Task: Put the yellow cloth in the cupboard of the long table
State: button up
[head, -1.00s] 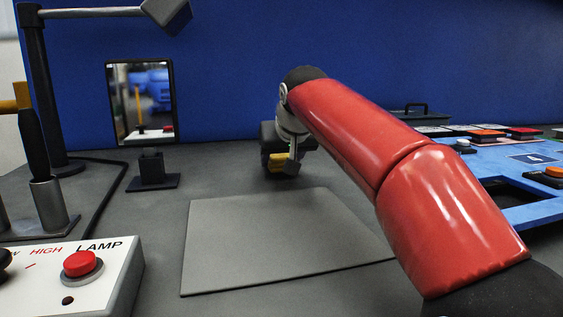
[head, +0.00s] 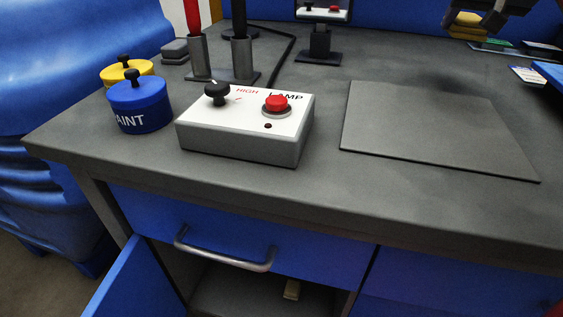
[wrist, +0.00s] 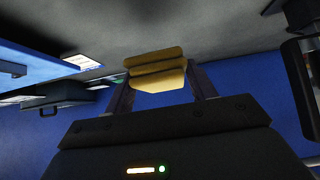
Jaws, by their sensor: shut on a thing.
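My gripper (head: 491,17) is at the top right of the head view, above the table's back part. In the wrist view its two fingers are shut on the folded yellow cloth (wrist: 157,70). The long table (head: 330,205) has a grey top and blue front. Below its drawer (head: 230,240) is an open cupboard (head: 230,290), with its blue door (head: 135,285) swung out to the left.
A lamp control box (head: 245,130) stands near the front edge. Blue (head: 140,107) and yellow (head: 112,72) paint pots are at the left. A thin grey mat (head: 430,130) lies at the right. The drawer handle (head: 225,257) sticks out above the cupboard opening.

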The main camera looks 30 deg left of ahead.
aim_at(249, 280)
jog(key=k+l, duration=0.2)
jog(key=k, duration=0.25)
jog(key=k+l, duration=0.2)
jog(key=k, duration=0.2)
jog(key=k+l, duration=0.15)
jog(key=k, duration=0.3)
jog(key=k+l, duration=0.2)
jog(key=k, duration=0.25)
